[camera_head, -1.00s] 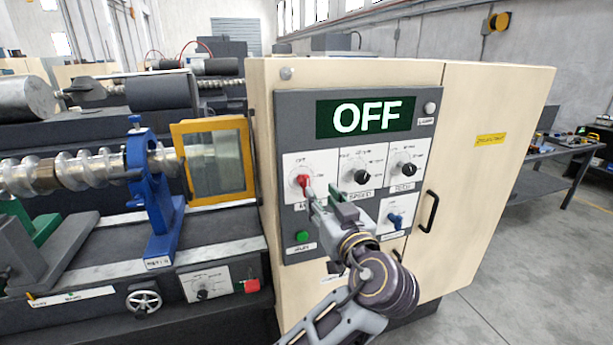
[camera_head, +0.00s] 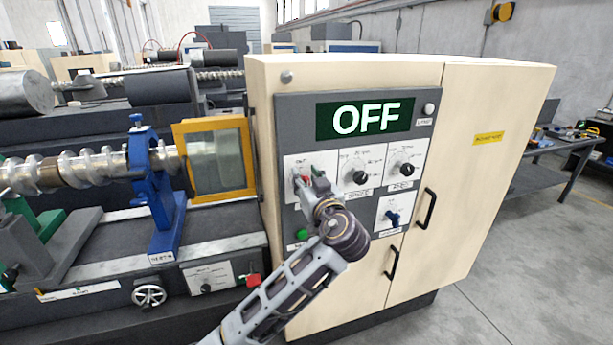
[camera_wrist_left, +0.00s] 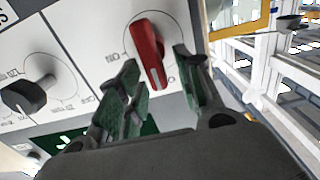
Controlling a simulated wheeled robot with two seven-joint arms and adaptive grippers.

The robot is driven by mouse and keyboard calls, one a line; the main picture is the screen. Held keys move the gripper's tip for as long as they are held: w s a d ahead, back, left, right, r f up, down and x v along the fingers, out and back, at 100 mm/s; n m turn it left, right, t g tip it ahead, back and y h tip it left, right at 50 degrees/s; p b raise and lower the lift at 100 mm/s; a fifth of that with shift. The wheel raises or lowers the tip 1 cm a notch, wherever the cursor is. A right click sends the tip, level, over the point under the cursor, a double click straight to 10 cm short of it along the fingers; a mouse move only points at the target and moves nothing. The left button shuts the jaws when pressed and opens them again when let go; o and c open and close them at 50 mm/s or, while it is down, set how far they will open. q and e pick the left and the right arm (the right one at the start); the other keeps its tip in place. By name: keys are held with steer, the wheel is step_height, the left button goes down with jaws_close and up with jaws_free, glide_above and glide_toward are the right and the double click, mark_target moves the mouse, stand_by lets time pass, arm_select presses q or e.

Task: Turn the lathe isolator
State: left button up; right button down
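The red isolator knob (camera_head: 297,182) is at the left of the grey control panel (camera_head: 342,232) on the cream cabinet. It also shows clearly in the left wrist view (camera_wrist_left: 148,48), with a pale line on its face. My left gripper (camera_head: 309,178) is in front of the knob and partly covers it in the head view. In the left wrist view its green-padded fingers (camera_wrist_left: 157,78) are apart, one on each side of the knob's lower end, with no clear contact. The display (camera_head: 364,118) reads OFF. My right gripper is not in view.
A green button (camera_head: 302,235) is close under the gripper. The lathe with its yellow-framed guard (camera_head: 215,160) stands left. Cabinet door handles (camera_head: 429,211) stick out at right.

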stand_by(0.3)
arm_select(q)
jaws_close()
